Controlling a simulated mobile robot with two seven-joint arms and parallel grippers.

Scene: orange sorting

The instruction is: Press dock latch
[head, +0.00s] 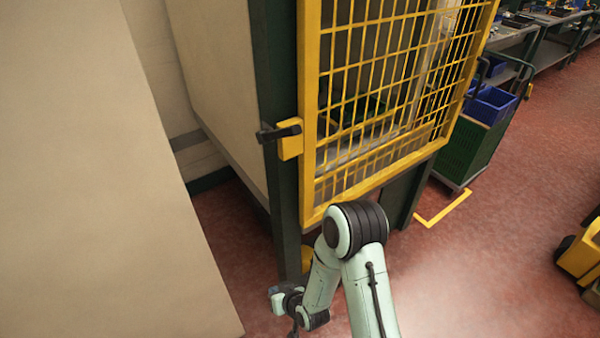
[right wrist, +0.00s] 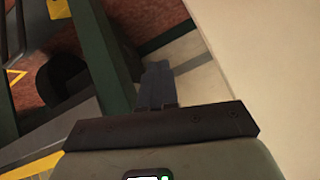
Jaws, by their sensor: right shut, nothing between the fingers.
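A black latch handle (head: 279,132) on a yellow block (head: 290,141) sits at the left edge of the yellow mesh door (head: 311,110) in the head view. A small yellow part (head: 307,258) shows low by the dark green post, partly behind my right arm; I cannot tell which of the two is the dock latch. My right gripper (right wrist: 157,86) is shut and empty in the right wrist view, its fingers in front of a pale panel edge and the floor. In the head view its arm's end is low, below the handle and apart from it. My left gripper is out of view.
A large beige panel (head: 90,170) fills the left. A dark green post (head: 284,200) stands under the handle. A green cart (head: 470,148) with blue bins (head: 492,104) stands at right. A yellow machine (head: 582,252) is at the right edge. Red floor (head: 500,230) between is clear.

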